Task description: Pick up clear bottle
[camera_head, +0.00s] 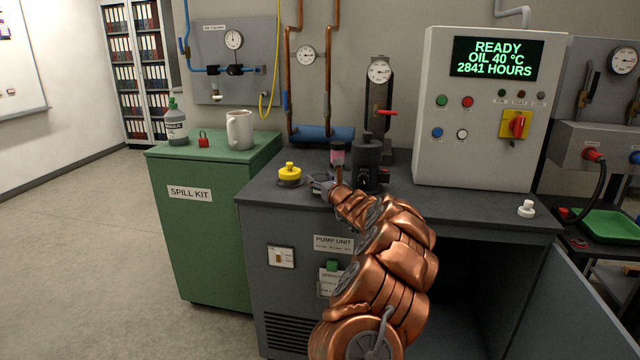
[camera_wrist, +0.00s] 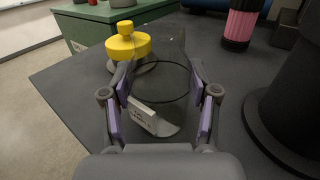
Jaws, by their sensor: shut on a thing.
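The clear bottle (camera_wrist: 150,118) is see-through and stands between my fingers in the wrist view. Its white label with small print and a thin dark round outline show. My gripper (camera_wrist: 160,92) is shut on it, with purple pads on either side. In the head view my gripper (camera_head: 324,186) is low over the dark pump unit top, near its front left part. I cannot make out the bottle clearly there, nor tell whether its base touches the top.
A yellow-capped item (camera_head: 289,175) stands just left of my gripper. A pink and black cylinder (camera_head: 338,156) and a dark pump body (camera_head: 367,165) stand close behind and right. The green spill kit cabinet (camera_head: 215,225) adjoins on the left.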

